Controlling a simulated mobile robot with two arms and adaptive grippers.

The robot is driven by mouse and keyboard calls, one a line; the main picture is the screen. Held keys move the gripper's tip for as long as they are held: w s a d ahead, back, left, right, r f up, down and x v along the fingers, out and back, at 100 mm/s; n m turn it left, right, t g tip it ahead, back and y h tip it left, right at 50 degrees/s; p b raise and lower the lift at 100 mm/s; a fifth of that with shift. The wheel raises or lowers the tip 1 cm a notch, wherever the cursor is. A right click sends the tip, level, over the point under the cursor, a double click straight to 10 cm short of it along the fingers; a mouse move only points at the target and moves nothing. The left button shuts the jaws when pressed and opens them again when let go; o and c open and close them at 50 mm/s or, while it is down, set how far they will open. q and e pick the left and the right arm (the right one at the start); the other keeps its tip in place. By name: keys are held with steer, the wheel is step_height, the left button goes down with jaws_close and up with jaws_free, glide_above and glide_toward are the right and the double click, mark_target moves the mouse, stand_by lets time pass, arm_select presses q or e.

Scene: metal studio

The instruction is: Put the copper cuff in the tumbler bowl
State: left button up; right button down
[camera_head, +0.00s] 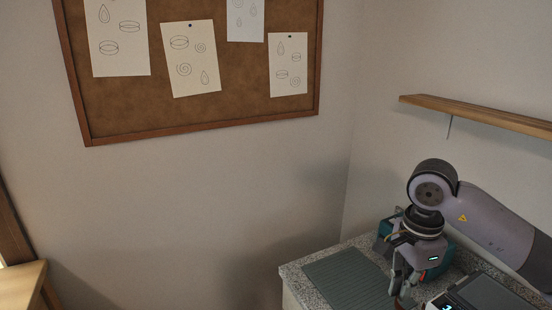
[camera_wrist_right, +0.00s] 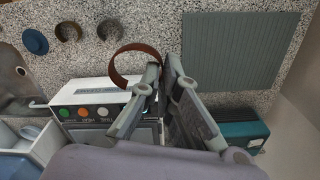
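In the right wrist view, a thin copper-brown cuff (camera_wrist_right: 117,70) stands on edge as an open ring. My right gripper (camera_wrist_right: 166,62) has its fingertips close together on one side of the ring, shut on the cuff's band. In the head view, my right gripper (camera_head: 402,286) points down over the counter at the lower right; the cuff cannot be made out there. A grey metal, rounded thing (camera_wrist_right: 15,80) at the left edge of the right wrist view may be the tumbler bowl, but it is cut off. My left gripper is not in view.
A white machine with coloured buttons (camera_wrist_right: 92,103) stands near the gripper. A ribbed grey-green mat (camera_wrist_right: 240,50) is empty. A teal box (camera_wrist_right: 242,136) is beside it.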

steer(key=s+a+f+n, duration=0.8)
steer(key=s+n, duration=0.2)
steer(key=n, duration=0.6)
steer(key=shift+f+n, duration=0.15)
steer(key=shift+n, duration=0.25)
